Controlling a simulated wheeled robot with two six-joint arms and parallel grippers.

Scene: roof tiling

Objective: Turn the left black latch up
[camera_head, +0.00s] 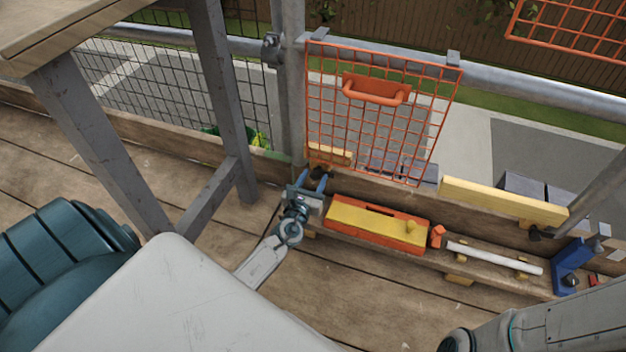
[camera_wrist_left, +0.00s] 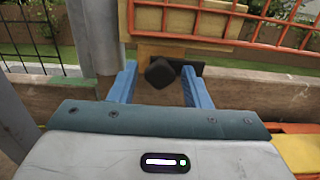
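The left black latch (camera_head: 318,173) sits on the wooden board below the orange mesh gate (camera_head: 380,120). In the left wrist view the black latch (camera_wrist_left: 161,72) shows as a dark knob with a flat dark bar to its right, on a yellow block. My left gripper (camera_head: 317,183) is at this latch; in the left wrist view its two blue fingers (camera_wrist_left: 158,84) stand apart with the knob between them in the picture. I cannot tell whether they touch it. Another black latch (camera_head: 537,233) is at the right. My right gripper is not in view.
A yellow and orange toolbox (camera_head: 377,222) lies just right of my left gripper, with a white tube (camera_head: 494,257) and a blue bracket (camera_head: 573,266) further right. A yellow bar (camera_head: 502,201) runs along the board. A grey post (camera_head: 291,85) stands behind.

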